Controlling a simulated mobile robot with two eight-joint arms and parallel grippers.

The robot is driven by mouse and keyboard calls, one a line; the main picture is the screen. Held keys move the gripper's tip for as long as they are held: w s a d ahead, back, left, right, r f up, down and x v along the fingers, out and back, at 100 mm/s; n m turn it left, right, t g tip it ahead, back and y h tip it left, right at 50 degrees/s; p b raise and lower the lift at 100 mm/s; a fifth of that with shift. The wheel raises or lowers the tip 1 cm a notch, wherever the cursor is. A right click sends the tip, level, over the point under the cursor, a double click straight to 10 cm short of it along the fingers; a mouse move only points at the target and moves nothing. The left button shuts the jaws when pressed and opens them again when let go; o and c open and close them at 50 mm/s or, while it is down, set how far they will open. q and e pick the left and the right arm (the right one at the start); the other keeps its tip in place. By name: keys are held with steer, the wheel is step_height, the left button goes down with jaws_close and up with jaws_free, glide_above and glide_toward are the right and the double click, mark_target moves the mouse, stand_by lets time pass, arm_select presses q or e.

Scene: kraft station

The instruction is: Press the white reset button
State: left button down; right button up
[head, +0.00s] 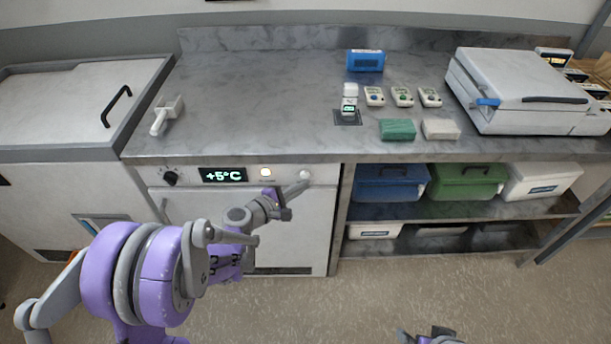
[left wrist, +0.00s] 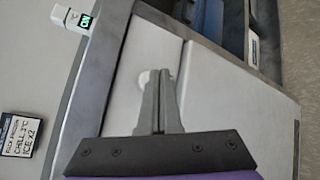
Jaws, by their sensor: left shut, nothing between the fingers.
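In the left wrist view the pale button (left wrist: 146,78) is partly hidden behind my fingers. My left gripper (head: 305,186) is shut and empty, its tips just below and in front of the button in the head view. In the left wrist view the closed fingertips (left wrist: 159,74) overlap the button's right side; I cannot tell whether they touch it. A part of my right arm shows at the bottom edge; its fingers are not clear.
A +5°C display (head: 222,175) and a black knob (head: 170,178) share the panel. The counter edge (head: 250,157) juts just above. Blue (head: 390,190) and green (head: 466,188) bins stand on the shelf to the right. The floor in front is clear.

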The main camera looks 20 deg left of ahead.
arm_select(q)
steer(key=shift+w, duration=0.2)
steer(key=shift+w+a, duration=0.1)
steer(key=shift+w, duration=0.15)
steer(key=shift+w+a, duration=0.15)
steer(key=shift+w, duration=0.25)
stand_by(0.9)
steer(key=shift+s, duration=0.1)
steer(key=shift+s+d, duration=0.25)
steer(key=shift+s, duration=0.5)
steer(key=shift+s+d+b, duration=0.15)
steer(key=shift+s+d, duration=0.1)
steer(key=shift+s, duration=0.55)
steer(key=shift+s+d+b, duration=0.15)
steer(key=shift+s+d, duration=0.05)
steer(key=shift+s, duration=0.6)
steer(key=shift+s+d+b, duration=0.15)
steer(key=shift+s+d, duration=0.1)
steer(key=shift+s, duration=0.55)
